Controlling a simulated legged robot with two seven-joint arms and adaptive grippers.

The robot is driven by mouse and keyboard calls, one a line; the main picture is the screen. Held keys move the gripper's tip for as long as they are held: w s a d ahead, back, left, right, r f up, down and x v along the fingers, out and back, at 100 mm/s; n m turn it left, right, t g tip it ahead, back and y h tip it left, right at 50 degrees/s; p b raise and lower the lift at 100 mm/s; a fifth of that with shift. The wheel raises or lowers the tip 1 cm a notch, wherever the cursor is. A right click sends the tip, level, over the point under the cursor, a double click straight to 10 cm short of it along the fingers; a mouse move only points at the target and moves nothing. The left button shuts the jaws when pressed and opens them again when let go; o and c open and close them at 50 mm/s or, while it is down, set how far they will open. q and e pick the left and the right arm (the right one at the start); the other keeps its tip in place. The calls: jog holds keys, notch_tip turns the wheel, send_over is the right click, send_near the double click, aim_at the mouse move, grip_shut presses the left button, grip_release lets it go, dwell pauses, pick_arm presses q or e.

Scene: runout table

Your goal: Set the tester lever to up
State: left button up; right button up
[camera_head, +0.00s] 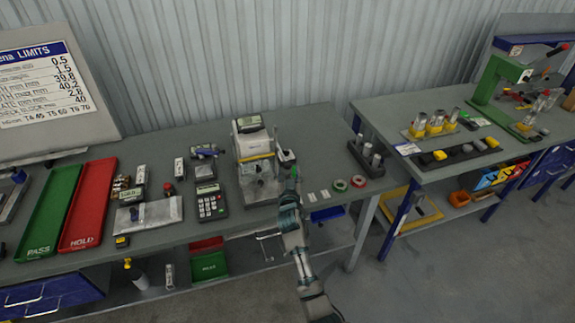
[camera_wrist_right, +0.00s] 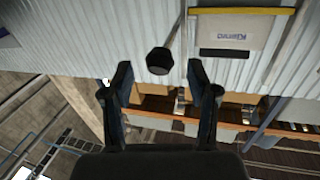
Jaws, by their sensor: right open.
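The tester (camera_head: 257,150) is a pale upright machine with a yellow strip and a small display on top, standing near the right end of the table. In the right wrist view its beige front panel (camera_wrist_right: 235,33) appears upside down at the top. The lever's black knob (camera_wrist_right: 159,60) sits on a thin grey rod. My right gripper (camera_wrist_right: 160,76) is open, with the knob in line with the gap between its fingertips; I cannot tell whether they touch. In the head view my right gripper (camera_head: 291,176) is beside the tester's right side and partly hides the lever area. My left gripper is out of view.
A calculator-like device (camera_head: 211,202) stands left of the tester. Green (camera_head: 52,212) and red (camera_head: 88,205) trays lie farther left. Tape rings (camera_head: 340,185) and a dark block with metal cylinders (camera_head: 366,158) are to the right. A second bench (camera_head: 390,107) stands beyond a gap.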

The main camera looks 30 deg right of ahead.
aim_at(288, 169)
jog(key=shift+x, duration=1.8)
grip_shut()
